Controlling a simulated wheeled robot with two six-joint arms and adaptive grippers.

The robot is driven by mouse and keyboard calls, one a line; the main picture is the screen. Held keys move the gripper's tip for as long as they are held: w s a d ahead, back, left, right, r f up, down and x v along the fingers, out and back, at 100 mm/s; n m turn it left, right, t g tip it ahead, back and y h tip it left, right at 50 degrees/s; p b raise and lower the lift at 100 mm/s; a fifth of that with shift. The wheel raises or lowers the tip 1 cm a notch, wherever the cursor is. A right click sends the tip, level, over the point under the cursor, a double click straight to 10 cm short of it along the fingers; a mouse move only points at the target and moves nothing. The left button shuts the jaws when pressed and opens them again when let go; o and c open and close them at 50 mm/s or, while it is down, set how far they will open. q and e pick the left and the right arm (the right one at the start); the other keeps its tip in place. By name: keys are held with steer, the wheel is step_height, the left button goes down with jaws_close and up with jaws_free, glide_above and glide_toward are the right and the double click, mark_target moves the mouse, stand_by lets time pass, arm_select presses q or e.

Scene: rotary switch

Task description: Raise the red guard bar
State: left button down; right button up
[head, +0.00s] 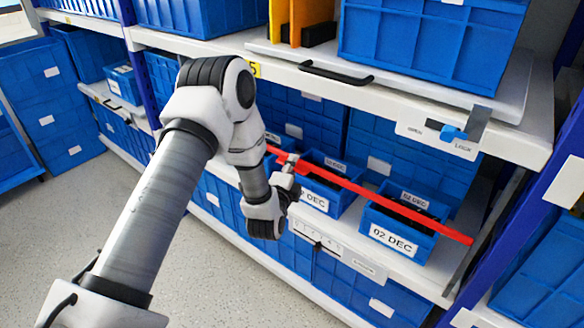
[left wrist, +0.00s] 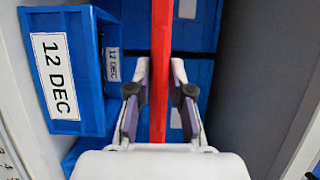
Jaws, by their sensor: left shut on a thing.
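The red guard bar (head: 430,223) runs slantwise across the front of the middle shelf, above the small blue bins. It also shows upright in the middle of the left wrist view (left wrist: 161,30). My left gripper (head: 289,163) reaches the bar near its left part from the front and below. In the left wrist view its two fingers (left wrist: 161,68) stand on either side of the bar, shut on it. The fingers hide a short part of the bar in the head view. My right gripper is not in view.
Small blue bins, one labelled 02 DEC (head: 397,238), sit on the shelf behind and below the bar. A lock slider (head: 454,135) marked OPEN and LOCK is on the upper shelf edge. A black handle (head: 335,73) juts out above.

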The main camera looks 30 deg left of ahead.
arm_select(q)
step_height(320, 180, up, 11)
steer(key=p, duration=0.7)
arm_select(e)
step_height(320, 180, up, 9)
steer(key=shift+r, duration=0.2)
arm_select(q)
steer(key=shift+w, duration=0.1)
steer(key=c, duration=1.2)
jaws_free()
steer(key=shift+f, duration=0.1)
steer(key=v, duration=1.2)
